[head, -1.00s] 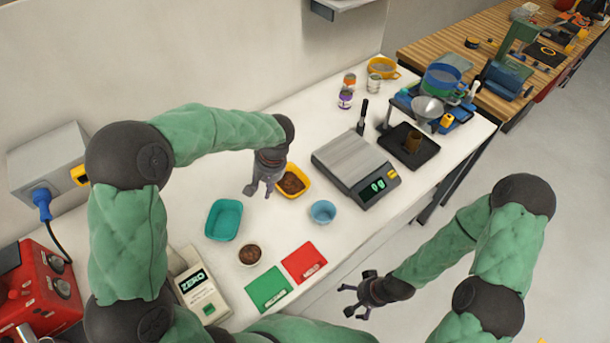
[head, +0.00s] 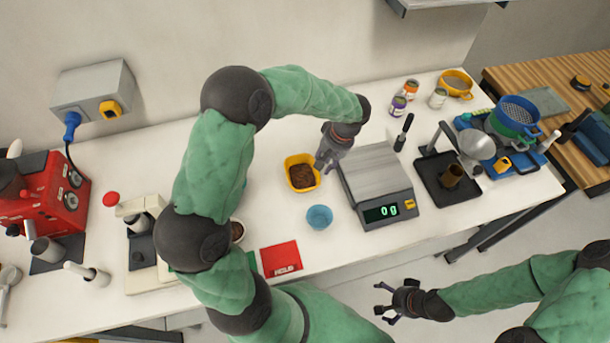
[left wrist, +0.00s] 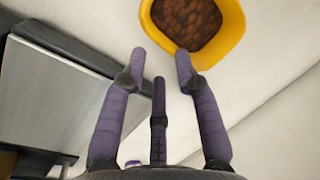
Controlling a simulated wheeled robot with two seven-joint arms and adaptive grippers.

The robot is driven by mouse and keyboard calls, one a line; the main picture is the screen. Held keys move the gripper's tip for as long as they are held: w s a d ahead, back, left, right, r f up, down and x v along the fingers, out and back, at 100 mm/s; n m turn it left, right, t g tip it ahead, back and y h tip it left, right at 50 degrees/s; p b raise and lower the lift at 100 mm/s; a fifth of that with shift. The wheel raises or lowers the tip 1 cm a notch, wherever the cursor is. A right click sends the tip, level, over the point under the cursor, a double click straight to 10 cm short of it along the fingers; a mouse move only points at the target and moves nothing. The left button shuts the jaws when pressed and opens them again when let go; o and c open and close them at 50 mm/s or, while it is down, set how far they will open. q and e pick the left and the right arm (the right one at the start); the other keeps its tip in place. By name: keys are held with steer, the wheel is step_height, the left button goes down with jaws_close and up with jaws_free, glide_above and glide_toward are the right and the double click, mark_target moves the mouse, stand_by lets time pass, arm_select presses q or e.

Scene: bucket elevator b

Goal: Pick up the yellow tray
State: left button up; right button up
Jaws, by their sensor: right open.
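The yellow tray (head: 303,188) stands on the white bench and holds brown, granular stuff. In the left wrist view the yellow tray (left wrist: 232,25) is at the top, just beyond my fingertips and cut by the frame edge. My left gripper (head: 325,163) is at the tray's right side in the head view, between it and the scale. In the left wrist view its fingers (left wrist: 160,62) are spread with nothing between them. Whether a finger touches the rim cannot be told. My right gripper (head: 384,298) is open and empty, in front of the bench.
A scale (head: 380,185) reading 0 g stands close to the right of my left gripper. A blue bowl (head: 319,217) and a red mat (head: 281,258) lie nearer the front edge. My left arm hides part of the bench to the left.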

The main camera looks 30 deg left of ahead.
mark_target(318, 174)
arm_select(q)
steer(key=b+x, duration=0.1)
steer(key=x, duration=0.7)
steer(key=shift+w+a+r, duration=0.1)
steer(key=shift+w, duration=0.05)
jaws_close()
